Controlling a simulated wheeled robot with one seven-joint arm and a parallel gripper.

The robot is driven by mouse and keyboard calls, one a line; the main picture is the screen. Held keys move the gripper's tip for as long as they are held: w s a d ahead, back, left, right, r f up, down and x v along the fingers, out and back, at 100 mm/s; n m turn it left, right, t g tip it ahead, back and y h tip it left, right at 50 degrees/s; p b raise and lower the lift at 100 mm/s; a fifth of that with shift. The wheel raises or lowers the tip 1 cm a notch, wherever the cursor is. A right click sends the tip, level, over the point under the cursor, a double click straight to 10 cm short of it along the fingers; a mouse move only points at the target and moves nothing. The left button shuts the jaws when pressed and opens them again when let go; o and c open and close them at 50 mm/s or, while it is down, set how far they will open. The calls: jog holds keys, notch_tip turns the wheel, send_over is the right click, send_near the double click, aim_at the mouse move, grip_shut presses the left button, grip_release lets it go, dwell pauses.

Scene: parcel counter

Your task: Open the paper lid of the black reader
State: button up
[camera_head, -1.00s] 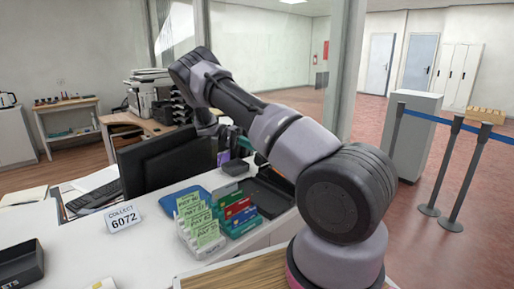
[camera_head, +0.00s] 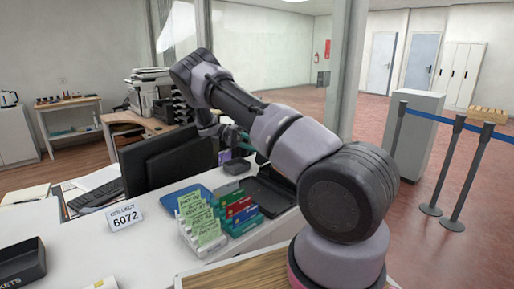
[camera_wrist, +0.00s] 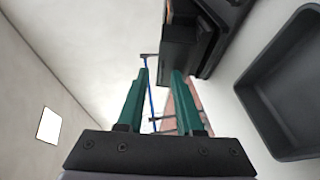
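A small black device (camera_head: 237,166), which looks like the reader, sits on the counter behind the card racks; its paper lid is too small to make out. In the wrist view a black boxy thing (camera_wrist: 190,42) shows at the top; I cannot tell whether it is the reader. My gripper (camera_head: 238,140) is above the counter, beside the monitor and above the small black device, partly hidden by my own arm. In the wrist view its two green fingers (camera_wrist: 160,82) are apart, with nothing between them.
A black tray (camera_head: 284,205) lies on the counter right of the racks; a dark recessed tray (camera_wrist: 268,95) is at the wrist view's right. A monitor (camera_head: 150,160) stands close left of my gripper. Racks of green, red and blue cards (camera_head: 228,227) stand in front.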

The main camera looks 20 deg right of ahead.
notch_tip(320, 180, up, 10)
jog(key=shift+f, duration=0.15)
dwell(0.3)
jog(key=shift+o, duration=1)
notch_tip(320, 180, down, 9)
jog(key=w+d+m+t+y, duration=0.1)
jog(key=m+t+y, duration=0.2)
jog(key=t+y, duration=0.5)
jog(key=shift+f+m+y, duration=0.15)
jog(key=shift+m+y, duration=0.15)
jog(key=shift+y, duration=0.5)
